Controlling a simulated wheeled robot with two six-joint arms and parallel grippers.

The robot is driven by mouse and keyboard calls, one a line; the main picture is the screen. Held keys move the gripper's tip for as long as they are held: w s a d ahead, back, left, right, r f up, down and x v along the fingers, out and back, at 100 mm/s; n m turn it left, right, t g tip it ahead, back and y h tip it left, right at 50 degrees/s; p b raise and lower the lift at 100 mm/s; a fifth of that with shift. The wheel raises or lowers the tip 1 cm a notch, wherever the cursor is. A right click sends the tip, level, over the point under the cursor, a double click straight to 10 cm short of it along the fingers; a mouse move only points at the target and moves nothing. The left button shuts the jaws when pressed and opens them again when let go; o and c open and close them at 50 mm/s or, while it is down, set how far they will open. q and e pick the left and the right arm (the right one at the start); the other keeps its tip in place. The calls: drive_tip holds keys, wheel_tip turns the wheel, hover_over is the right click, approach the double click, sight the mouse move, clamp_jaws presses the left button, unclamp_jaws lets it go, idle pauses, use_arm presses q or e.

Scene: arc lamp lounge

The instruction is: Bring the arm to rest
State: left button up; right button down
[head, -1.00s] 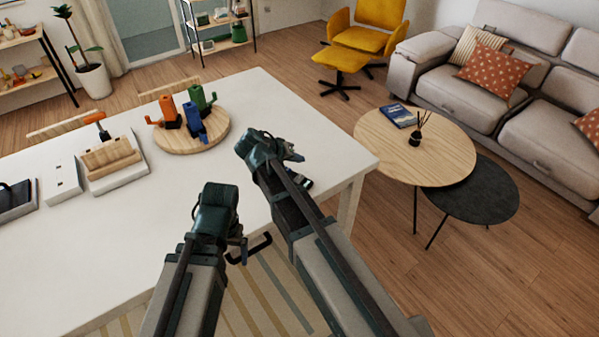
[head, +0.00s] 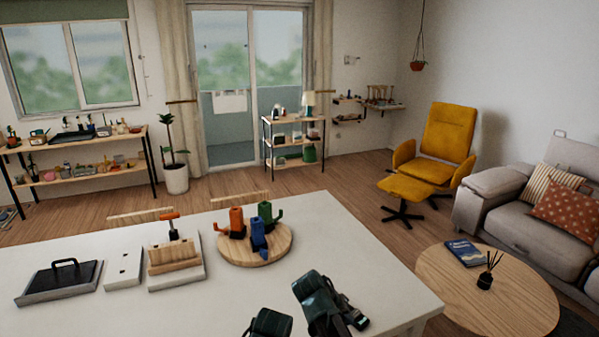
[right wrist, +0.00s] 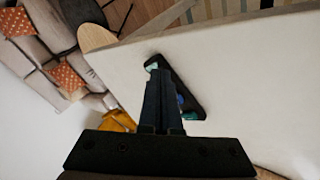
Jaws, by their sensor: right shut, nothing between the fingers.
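My right gripper (head: 354,318) is at the bottom of the head view, over the white table's right part. In the right wrist view its two dark fingers (right wrist: 162,78) lie together, shut, with nothing held between them. A dark shape with teal bits shows behind the fingertips there; I cannot tell what it is. My left arm's dark teal wrist (head: 270,322) just enters at the bottom edge, left of the right one. Its fingers are hidden, so its jaw state does not show.
The white table (head: 205,305) carries a round wooden board (head: 281,243) with orange, blue and green pieces, a wooden block on a white base (head: 176,278), and a black-handled tray (head: 60,281). A round coffee table (head: 490,300) stands right. The table's middle front is clear.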

drive_tip(key=s+a+f+n+g+y, duration=0.1)
drive_tip(key=s+a, duration=0.3)
drive_tip(key=s, duration=0.4)
drive_tip(key=s+a+f+n+g+y, duration=0.2)
drive_tip(key=s+a+n+y, duration=0.1)
drive_tip(key=s, duration=0.5)
drive_tip(key=shift+s+a+f+n+g+y, duration=0.2)
drive_tip(key=shift+s+a+n+g+y, duration=0.15)
drive_tip(key=shift+a, duration=0.55)
